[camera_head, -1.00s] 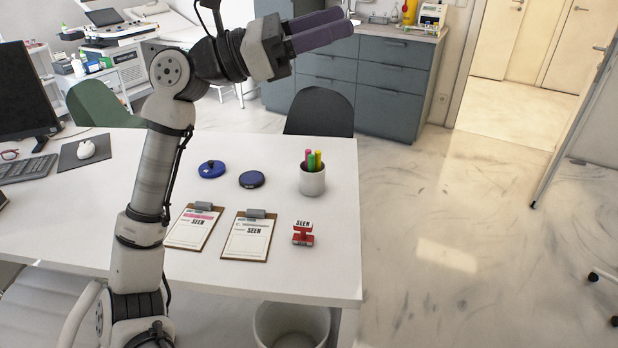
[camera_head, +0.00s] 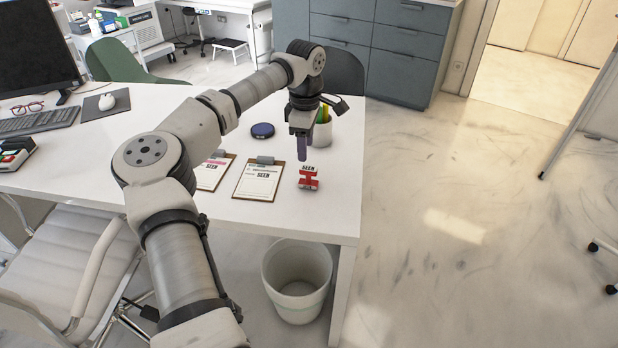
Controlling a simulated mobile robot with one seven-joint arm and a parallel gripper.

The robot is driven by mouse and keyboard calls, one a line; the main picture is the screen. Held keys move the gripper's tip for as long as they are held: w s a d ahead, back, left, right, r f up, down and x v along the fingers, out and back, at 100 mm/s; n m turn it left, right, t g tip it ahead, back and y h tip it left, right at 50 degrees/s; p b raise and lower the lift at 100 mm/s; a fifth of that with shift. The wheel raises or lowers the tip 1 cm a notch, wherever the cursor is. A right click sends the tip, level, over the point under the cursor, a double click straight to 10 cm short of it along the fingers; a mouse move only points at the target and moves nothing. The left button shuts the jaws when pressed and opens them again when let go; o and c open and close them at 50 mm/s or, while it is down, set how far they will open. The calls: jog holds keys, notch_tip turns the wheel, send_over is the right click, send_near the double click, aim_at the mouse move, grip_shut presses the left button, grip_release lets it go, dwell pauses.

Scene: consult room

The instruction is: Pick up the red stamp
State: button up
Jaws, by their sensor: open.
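The red stamp (camera_head: 308,181) stands on the white desk (camera_head: 290,217), right of the clipboards, with a white "SEEN" label at its top. My gripper (camera_head: 302,156) points down just above and slightly behind the stamp in the picture, its purple fingers apart from the red part as far as I can see. The gripper is open and empty. The fingers overlap each other in this view, so the gap between them is hidden.
A clipboard (camera_head: 258,183) lies left of the stamp, with another clipboard (camera_head: 212,173) beyond it. A dark blue round pad (camera_head: 262,130) lies behind. A pen cup (camera_head: 323,132) stands close behind my gripper. A waste bin (camera_head: 297,284) stands below the desk's front edge.

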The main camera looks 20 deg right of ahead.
aim_at(308, 168)
notch_tip(308, 168, down, 4)
jog(key=shift+f, duration=0.1)
jog(key=shift+s+d+f+p, duration=0.15)
jog(key=shift+f+p, duration=0.2)
jog(key=shift+f, duration=0.5)
jog(key=shift+s+f+p, duration=0.15)
jog(key=shift+f+p, duration=0.15)
jog(key=shift+f, duration=0.55)
jog(key=shift+s+d+f+p, duration=0.15)
jog(key=shift+f+p, duration=0.2)
jog(key=shift+f, duration=0.5)
jog(key=shift+a, duration=0.1)
jog(key=c, duration=1.1)
jog(key=shift+o, duration=0.2)
jog(key=shift+r, duration=0.1)
grip_shut()
notch_tip(308, 168, up, 20)
jog(key=b, duration=0.2)
